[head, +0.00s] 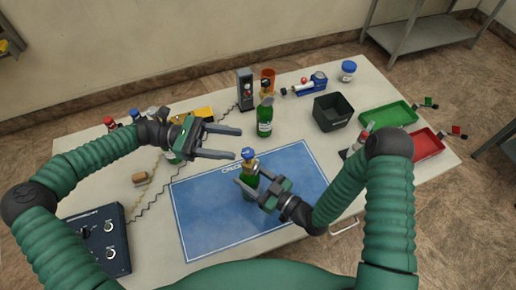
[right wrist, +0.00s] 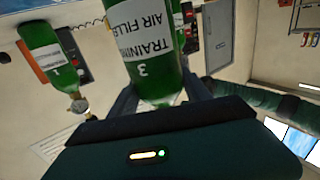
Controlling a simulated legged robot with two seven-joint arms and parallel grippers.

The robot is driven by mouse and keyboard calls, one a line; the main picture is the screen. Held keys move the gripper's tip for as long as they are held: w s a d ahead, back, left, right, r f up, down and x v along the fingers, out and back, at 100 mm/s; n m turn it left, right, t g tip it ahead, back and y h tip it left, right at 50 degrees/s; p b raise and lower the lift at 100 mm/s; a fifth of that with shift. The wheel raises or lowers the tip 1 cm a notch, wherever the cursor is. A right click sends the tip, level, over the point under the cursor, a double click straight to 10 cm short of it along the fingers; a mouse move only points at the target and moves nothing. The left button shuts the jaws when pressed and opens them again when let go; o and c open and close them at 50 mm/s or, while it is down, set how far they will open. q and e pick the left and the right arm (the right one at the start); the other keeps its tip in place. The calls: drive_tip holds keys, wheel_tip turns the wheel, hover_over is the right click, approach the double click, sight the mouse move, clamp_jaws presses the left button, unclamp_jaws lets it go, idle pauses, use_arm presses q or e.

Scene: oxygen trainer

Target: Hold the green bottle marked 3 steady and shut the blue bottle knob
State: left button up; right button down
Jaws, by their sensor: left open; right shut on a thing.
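The green bottle marked 3 (head: 250,178) stands roughly upright over the blue mat, with its blue knob (head: 248,153) on top. The label and number show in the right wrist view, on the bottle (right wrist: 146,62) between the fingers. My right gripper (head: 252,185) is shut on the bottle's body, below the knob. I cannot tell whether its base touches the mat. My left gripper (head: 235,142) is open and empty, up and left of the knob, its fingers pointing right. Whether the knob is open or shut does not show.
Another green bottle (head: 264,121) stands behind the mat (head: 205,222). Part of a further bottle (head: 172,157) shows below my left gripper. A black bin (head: 333,111), green tray (head: 388,115) and red tray (head: 427,147) are at the right. A dark control box (head: 97,240) sits front left.

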sight(248, 154)
use_arm(q)
drive_tip(key=s+a+f+n+t, duration=0.1)
drive_tip(key=a+f+n+t, duration=0.3)
drive_tip(key=a+f+t, duration=0.15)
drive_tip(key=shift+n+t, duration=0.3)
drive_tip(key=shift+t, duration=0.15)
drive_tip(key=d, duration=0.8)
drive_tip(key=w+d, duration=0.1)
drive_tip(key=d, duration=0.4)
drive_tip(key=shift+d+r, duration=0.1)
drive_tip(key=shift+r, duration=0.25)
drive_tip(key=shift+c, duration=0.3)
clamp_jaws()
